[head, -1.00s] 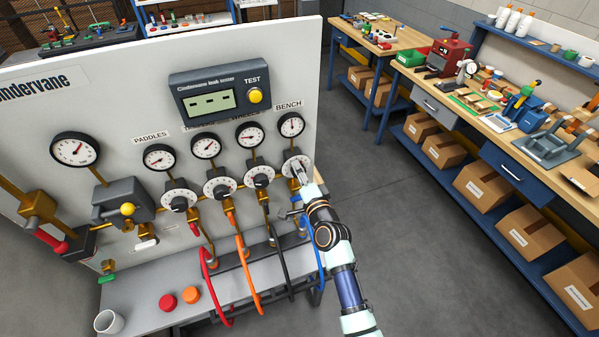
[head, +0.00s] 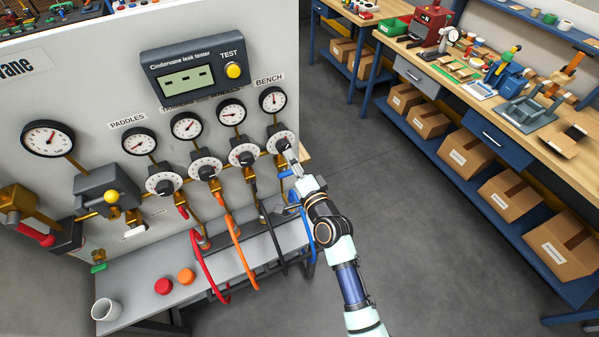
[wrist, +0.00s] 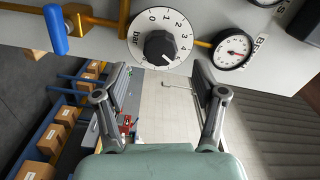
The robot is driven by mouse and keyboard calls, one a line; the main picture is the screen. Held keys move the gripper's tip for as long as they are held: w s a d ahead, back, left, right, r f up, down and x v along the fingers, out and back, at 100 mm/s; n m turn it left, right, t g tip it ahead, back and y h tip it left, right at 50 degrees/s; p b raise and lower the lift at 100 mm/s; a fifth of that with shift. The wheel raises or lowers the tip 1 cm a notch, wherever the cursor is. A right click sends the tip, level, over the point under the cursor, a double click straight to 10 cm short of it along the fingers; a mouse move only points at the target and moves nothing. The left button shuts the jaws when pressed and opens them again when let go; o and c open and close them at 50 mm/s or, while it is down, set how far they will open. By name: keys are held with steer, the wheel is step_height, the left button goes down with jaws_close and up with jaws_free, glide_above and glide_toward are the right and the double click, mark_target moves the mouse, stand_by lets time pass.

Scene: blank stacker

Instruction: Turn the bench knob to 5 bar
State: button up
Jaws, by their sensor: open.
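The bench knob is a black knob (wrist: 160,46) on a white numbered dial marked in bar. In the wrist view a pale mark on it faces lower right, near the 4 side; the exact reading is unclear. In the head view the bench dial (head: 274,134) is the rightmost of the row, its knob partly covered by my gripper (head: 291,157). The bench gauge (head: 272,100) sits above it and also shows in the wrist view (wrist: 233,48); its needle is too small to read surely. My gripper (wrist: 159,69) is open and empty, fingers apart below the knob.
Other dials (head: 243,153) with gauges stand left of the bench dial. A blue-handled valve (wrist: 56,30) is beside it in the wrist view. Coloured hoses (head: 240,250) hang below the panel. A workbench (head: 500,95) stands at the right, with clear floor between.

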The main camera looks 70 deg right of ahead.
steer(key=v, duration=0.5)
steer(key=shift+s+a, duration=0.25)
steer(key=shift+a, duration=0.05)
steer(key=w+a+r+n+t+y, duration=0.1)
steer(key=w+a+r+n+y, duration=0.25)
steer(key=w+a+n, duration=0.45)
steer(key=w+a+r+n+t+y, duration=0.1)
steer(key=w+a+r+n+y, duration=0.3)
steer(key=a, duration=0.9)
steer(key=s+a+r+n+g+y, duration=0.1)
steer(key=a+r+n+y, duration=0.1)
steer(key=a+n, duration=0.6)
steer(key=s+a+r+n+g+y, duration=0.1)
steer(key=s+a+n+y, duration=0.15)
steer(key=a, duration=1.05)
step_height(320, 180, up, 14)
steer(key=n+p, duration=0.1)
steer(key=p, duration=1.3)
steer(key=shift+r, duration=0.25)
